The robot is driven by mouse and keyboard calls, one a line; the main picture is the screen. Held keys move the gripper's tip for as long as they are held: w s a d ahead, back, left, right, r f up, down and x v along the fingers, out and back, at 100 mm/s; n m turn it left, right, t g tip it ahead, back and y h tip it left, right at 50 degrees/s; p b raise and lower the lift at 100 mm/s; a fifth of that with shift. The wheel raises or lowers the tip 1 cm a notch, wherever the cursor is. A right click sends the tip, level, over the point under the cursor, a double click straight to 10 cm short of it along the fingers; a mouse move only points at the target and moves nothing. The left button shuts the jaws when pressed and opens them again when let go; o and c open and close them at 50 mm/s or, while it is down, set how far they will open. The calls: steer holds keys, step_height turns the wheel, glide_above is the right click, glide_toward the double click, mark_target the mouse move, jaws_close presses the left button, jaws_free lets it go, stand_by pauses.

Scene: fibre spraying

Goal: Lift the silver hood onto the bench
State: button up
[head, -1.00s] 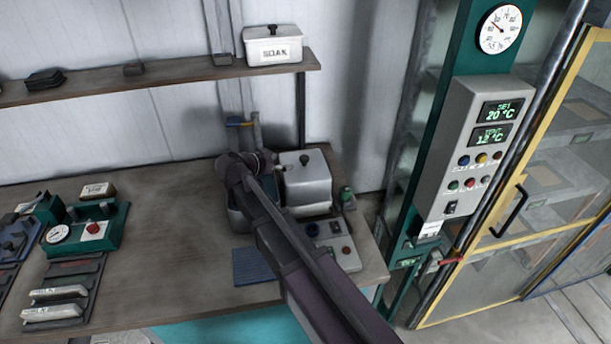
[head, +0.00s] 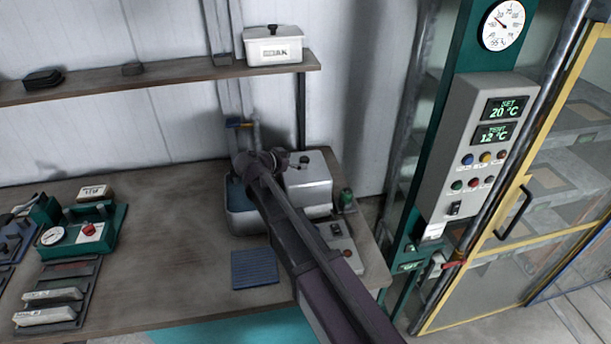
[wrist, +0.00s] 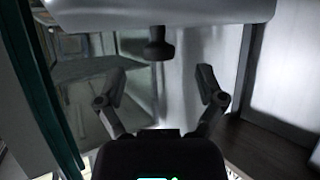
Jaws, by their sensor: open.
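The silver hood (head: 308,192) is a box with a dark knob on top. It stands at the back right of the bench (head: 165,255), right beside an open grey tank (head: 242,222). My gripper (wrist: 161,73) is open and empty in the wrist view. Its two fingers are spread wide, and the hood's dark knob (wrist: 158,45) shows just beyond and between their tips, with the hood's pale surface (wrist: 110,10) along the top edge. In the head view my arm reaches over the tank, its end close to the knob's left side. Contact cannot be told. My arm hides part of the tank.
A blue ribbed mat (head: 254,269) lies in front of the tank. A control panel (head: 345,250) is right of my arm. A shelf (head: 160,80) with a white lidded box (head: 273,47) hangs above. The bench's left middle is clear. A yellow-framed cabinet (head: 530,215) stands right.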

mark_target(302, 159)
steer(key=shift+b+x, duration=0.75)
steer(key=shift+x, duration=1.55)
steer(key=shift+r, duration=0.15)
jaws_close()
